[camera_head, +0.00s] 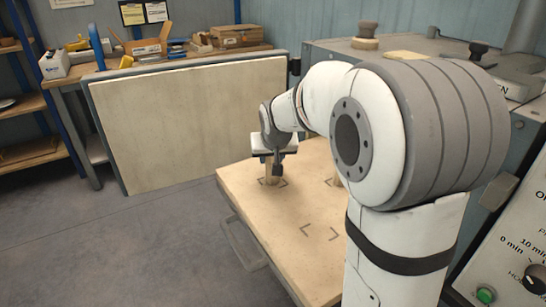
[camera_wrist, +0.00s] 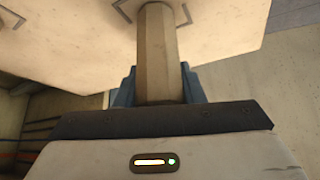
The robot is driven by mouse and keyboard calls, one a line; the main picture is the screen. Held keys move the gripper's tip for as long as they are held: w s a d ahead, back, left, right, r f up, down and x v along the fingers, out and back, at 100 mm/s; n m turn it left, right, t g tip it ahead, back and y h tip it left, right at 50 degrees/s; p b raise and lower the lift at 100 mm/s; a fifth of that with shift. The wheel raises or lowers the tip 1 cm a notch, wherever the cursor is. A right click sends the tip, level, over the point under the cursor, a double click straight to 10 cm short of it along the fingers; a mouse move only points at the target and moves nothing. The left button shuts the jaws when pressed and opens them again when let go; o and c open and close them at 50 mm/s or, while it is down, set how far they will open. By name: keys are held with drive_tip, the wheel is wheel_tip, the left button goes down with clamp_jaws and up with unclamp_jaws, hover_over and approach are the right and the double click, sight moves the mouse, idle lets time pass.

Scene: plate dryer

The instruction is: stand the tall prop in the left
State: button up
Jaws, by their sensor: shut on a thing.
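The tall prop (camera_wrist: 158,52) is a pale wooden faceted post. My gripper (camera_wrist: 160,88) is shut on it, with blue fingers on both sides. In the head view my gripper (camera_head: 273,158) is over the far left part of the pale board (camera_head: 262,215), and the prop (camera_head: 271,174) shows below it, upright. Its lower end is among dark corner marks (camera_head: 285,183) on the board. I cannot tell whether it touches the board.
Other corner marks (camera_head: 320,232) lie nearer on the board; one spot (camera_head: 335,181) is partly hidden by my arm. A large upright panel (camera_head: 190,120) stands behind left. A grey machine with a control panel (camera_head: 520,245) is at right. Open floor (camera_head: 120,255) lies left.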

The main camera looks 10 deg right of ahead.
drive_tip(key=o, duration=1.1)
drive_tip(key=shift+s+r, duration=0.2)
drive_tip(key=shift+r, duration=0.3)
drive_tip(key=s+p+v, duration=0.1)
drive_tip(key=p+v, duration=0.1)
drive_tip(key=v, duration=0.9)
drive_tip(key=s+f+g, duration=0.1)
drive_tip(key=s+f, duration=0.3)
drive_tip(key=s, duration=0.3)
drive_tip(key=s+f+g, duration=0.2)
drive_tip(key=s+f, duration=0.2)
drive_tip(key=s, duration=0.3)
drive_tip(key=s+f+g, duration=0.1)
drive_tip(key=s+f, duration=0.3)
drive_tip(key=s, duration=0.4)
drive_tip(key=shift+d+f+n+g, duration=0.25)
drive_tip(key=shift+f+n+g, duration=0.1)
drive_tip(key=shift+n+g, duration=0.05)
